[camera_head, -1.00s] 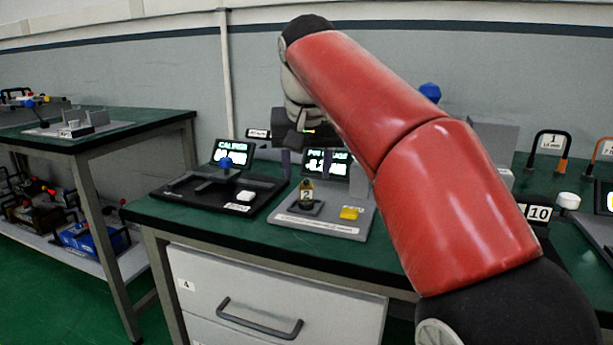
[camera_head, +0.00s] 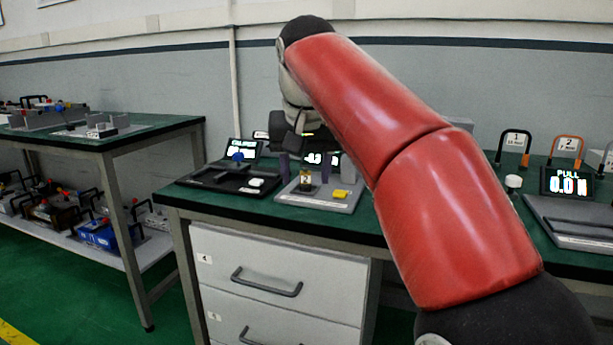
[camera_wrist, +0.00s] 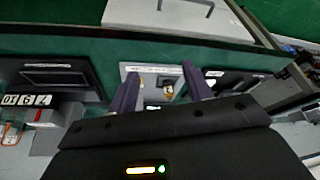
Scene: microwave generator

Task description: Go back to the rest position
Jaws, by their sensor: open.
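My gripper (camera_head: 305,167) hangs over the green bench behind my red arm, partly hidden by it. In the wrist view its two purple fingers (camera_wrist: 162,80) stand apart with nothing held between them. Below and beyond them is a grey gauge station (camera_head: 318,198) with a small numbered brass-coloured piece (camera_head: 306,181) and a yellow button (camera_head: 341,194). The station also shows between the fingers in the wrist view (camera_wrist: 180,72).
A black caliper station (camera_head: 215,180) with a blue knob stands left of the gauge station. A pull station (camera_head: 575,215) and numbered handles (camera_head: 515,143) are at the right. A drawer cabinet (camera_head: 275,255) is under the bench. Another table (camera_head: 150,128) stands left, with green floor between.

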